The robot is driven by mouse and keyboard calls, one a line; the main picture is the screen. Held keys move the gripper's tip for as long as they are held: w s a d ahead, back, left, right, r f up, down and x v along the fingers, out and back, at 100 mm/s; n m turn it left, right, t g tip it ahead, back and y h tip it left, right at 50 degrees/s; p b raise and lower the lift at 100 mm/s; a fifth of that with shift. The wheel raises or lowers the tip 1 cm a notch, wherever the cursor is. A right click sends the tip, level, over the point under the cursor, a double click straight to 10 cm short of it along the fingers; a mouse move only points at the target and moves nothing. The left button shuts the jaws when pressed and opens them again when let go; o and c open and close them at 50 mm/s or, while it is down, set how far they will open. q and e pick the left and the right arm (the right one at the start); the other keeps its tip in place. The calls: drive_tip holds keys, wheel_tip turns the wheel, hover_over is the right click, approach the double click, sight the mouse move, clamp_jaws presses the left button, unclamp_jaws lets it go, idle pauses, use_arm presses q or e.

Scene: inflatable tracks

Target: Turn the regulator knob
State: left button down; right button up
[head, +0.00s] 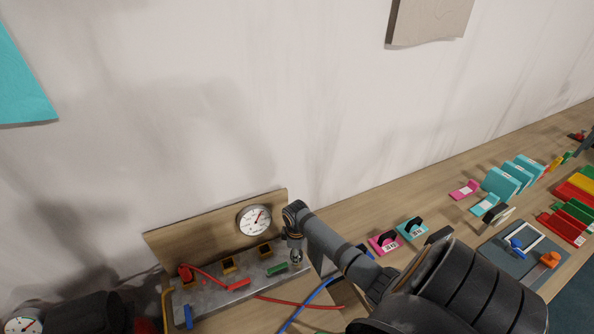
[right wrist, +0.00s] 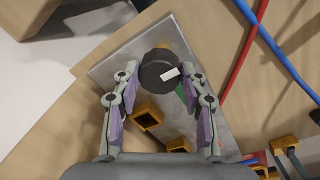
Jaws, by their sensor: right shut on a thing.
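The regulator knob (right wrist: 156,69) is a dark round knob with a small white mark, seen in the right wrist view above a grey metal plate (right wrist: 187,32). My right gripper (right wrist: 159,78) has one finger on each side of it and is shut on it. In the head view the right gripper (head: 295,252) is at the right end of the plate (head: 214,292), and the knob is hidden there. A white dial gauge (head: 254,220) with a red needle pointing up and right is on the wooden backboard (head: 190,237). My left gripper is not in view.
The plate also carries dark yellow-edged square fittings (head: 265,250), a green piece (head: 277,269) and a red hose (head: 208,276). Red and blue hoses lie to its right. Pink and teal tagged locks (head: 383,243) and coloured blocks line the bench farther right.

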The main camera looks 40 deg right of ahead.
drive_tip(key=shift+w+r, duration=0.1)
idle(0.3)
drive_tip(key=o, duration=1.2)
drive_tip(key=shift+c, duration=0.2)
wheel_tip(320, 180, up, 12)
drive_tip(key=shift+s+a, duration=0.25)
drive_tip(key=shift+a, duration=0.05)
